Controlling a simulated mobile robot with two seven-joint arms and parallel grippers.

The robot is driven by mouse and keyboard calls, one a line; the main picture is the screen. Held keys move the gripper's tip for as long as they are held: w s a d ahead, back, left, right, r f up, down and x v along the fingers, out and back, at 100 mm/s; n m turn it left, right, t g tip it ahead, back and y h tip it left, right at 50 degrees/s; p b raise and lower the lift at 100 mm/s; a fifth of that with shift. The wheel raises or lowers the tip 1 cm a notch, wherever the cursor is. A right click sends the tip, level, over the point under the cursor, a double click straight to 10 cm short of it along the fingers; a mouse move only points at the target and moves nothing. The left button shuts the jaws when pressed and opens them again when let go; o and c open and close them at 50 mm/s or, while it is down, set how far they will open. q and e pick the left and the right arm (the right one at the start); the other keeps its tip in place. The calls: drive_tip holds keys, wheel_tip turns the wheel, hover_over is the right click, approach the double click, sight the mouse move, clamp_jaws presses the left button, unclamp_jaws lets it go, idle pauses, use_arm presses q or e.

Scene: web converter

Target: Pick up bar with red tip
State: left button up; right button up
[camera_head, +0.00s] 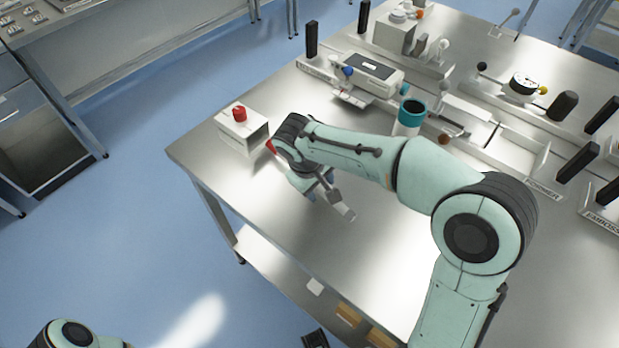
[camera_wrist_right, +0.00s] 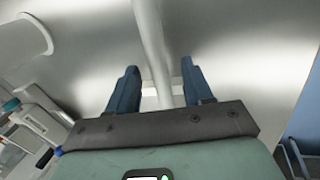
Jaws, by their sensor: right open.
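A red tip (camera_head: 270,147) shows just left of my right wrist in the head view. A pale grey bar (camera_head: 336,197) comes out on the other side of the gripper, in line with the tip; my wrist hides the stretch between. My right gripper (camera_head: 314,190) points down over the bar, low over the table. In the right wrist view the bar (camera_wrist_right: 152,45) runs between the two blue fingers of the open gripper (camera_wrist_right: 158,80), with a gap on each side. No red shows there. My left gripper is out of view.
A white box with a red knob (camera_head: 239,113) stands left of my wrist, near the table (camera_head: 380,270) edge. Trays and devices (camera_head: 368,74) line the back. The table front is bare.

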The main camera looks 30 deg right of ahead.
clamp_jaws()
drive_tip(key=shift+r, duration=0.15)
